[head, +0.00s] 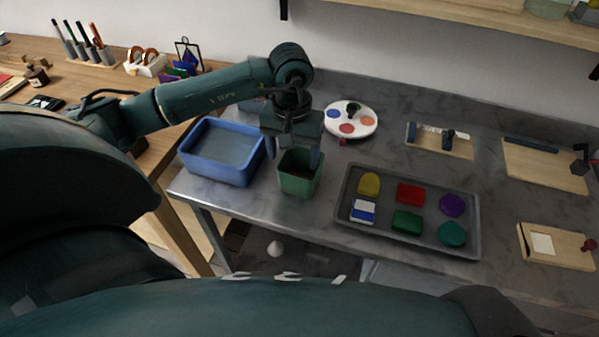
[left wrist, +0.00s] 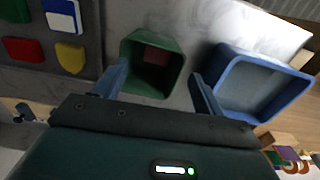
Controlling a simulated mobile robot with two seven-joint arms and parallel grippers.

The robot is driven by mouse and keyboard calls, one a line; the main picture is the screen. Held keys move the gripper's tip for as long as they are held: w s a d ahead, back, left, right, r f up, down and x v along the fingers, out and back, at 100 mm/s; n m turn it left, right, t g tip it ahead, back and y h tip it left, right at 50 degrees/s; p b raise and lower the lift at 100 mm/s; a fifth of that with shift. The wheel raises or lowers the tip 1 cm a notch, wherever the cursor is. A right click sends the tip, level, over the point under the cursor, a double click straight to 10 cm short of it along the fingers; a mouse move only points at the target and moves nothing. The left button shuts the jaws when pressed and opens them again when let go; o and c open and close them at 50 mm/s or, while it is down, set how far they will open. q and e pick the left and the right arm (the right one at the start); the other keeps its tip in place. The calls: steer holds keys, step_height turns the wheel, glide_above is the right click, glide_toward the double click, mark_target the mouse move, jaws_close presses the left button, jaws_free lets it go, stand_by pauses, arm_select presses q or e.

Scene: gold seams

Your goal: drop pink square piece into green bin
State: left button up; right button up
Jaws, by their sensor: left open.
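The green bin (head: 299,174) stands on the grey bench between the blue bin and the tray. My left gripper (head: 293,150) is over the bin with its fingers spread and nothing between them. In the left wrist view the green bin (left wrist: 176,74) opens between the fingertips of the gripper (left wrist: 158,75). A dull pink, squarish piece (left wrist: 155,55) lies inside the bin, low down in shade. Its full outline is hard to see. My right gripper is not in view.
A blue bin (head: 207,173) stands left of the green bin. A grey tray (head: 387,231) with several coloured pieces lies to the right. A white palette (head: 366,115) lies behind, and wooden boards (head: 538,166) are at the right. Bare bench shows between the palette and the tray.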

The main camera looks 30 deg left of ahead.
arm_select(q)
step_height(320, 180, up, 13)
steer(key=b, duration=0.1)
stand_by(0.6)
stand_by(0.3)
